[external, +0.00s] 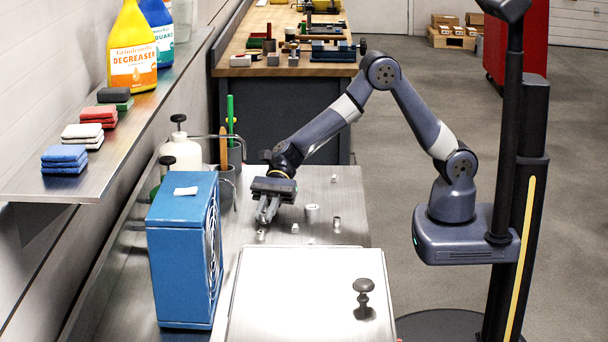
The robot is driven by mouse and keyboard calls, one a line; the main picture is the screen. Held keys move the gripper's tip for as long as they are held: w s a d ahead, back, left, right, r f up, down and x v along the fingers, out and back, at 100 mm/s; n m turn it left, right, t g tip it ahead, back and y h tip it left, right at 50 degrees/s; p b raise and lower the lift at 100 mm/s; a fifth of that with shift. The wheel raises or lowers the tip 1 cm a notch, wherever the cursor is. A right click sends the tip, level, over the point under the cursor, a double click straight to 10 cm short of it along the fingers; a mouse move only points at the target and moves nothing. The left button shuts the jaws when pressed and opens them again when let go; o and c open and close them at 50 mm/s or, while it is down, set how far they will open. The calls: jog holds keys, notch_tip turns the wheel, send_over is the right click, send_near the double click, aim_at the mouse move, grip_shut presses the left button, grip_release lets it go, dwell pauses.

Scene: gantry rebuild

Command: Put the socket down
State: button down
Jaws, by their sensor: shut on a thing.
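My gripper (267,212) points down over the metal bench top (345,200), just right of the blue box. It is shut on a small metallic socket, which is mostly hidden between the fingers and hard to make out. I cannot tell whether the socket touches the bench. Several small silvery pieces stand on the bench nearby: a wider cylinder (312,212) to the right, a small one (336,222) beyond it, and a little one (261,236) just in front of my gripper.
A blue box with a round grille (180,255) stands left of my gripper. A metal lid with a black knob (300,290) covers the bench front. A white bottle (181,152) and a grey pen cup (228,185) stand behind. A shelf (125,135) with cloths and bottles runs along the left wall.

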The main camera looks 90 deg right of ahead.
jog(key=shift+f, duration=0.2)
jog(key=c, duration=1.4)
grip_release()
jog(key=shift+r, duration=0.1)
jog(key=shift+r, duration=0.2)
jog(key=v, duration=1.2)
jog(key=shift+o, duration=0.4)
